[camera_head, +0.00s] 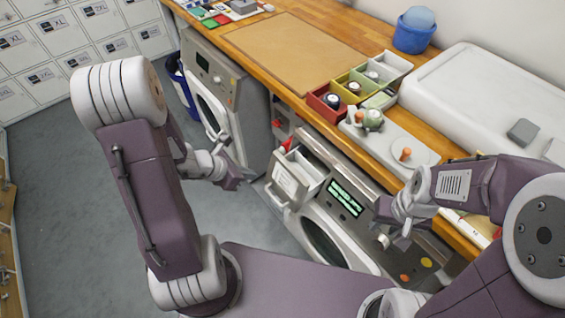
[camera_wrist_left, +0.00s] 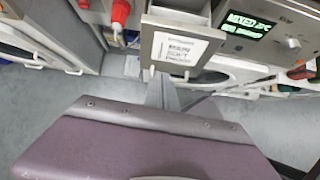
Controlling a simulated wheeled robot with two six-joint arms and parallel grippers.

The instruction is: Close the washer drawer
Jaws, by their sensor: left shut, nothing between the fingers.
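The washer drawer (camera_head: 284,187) stands pulled out from the washer (camera_head: 325,240), its inside showing from above. Its pale front with a printed label also shows in the left wrist view (camera_wrist_left: 178,50). My left gripper (camera_head: 248,176) is shut and empty, left of the drawer front and apparently apart from it in the head view. In the left wrist view its fingertips (camera_wrist_left: 163,79) appear just below the drawer front; the exact gap is unclear. My right gripper (camera_head: 394,226) is by the washer's control panel, near the knob; its fingers are too unclear to judge.
A lit green display (camera_head: 345,198) is right of the drawer. A second front-loading machine (camera_head: 215,100) stands to the left. The wooden counter (camera_head: 262,38) above holds coloured bins (camera_head: 350,92) and a white plate with an orange knob (camera_head: 405,154). Grey floor (camera_head: 60,180) is open at left.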

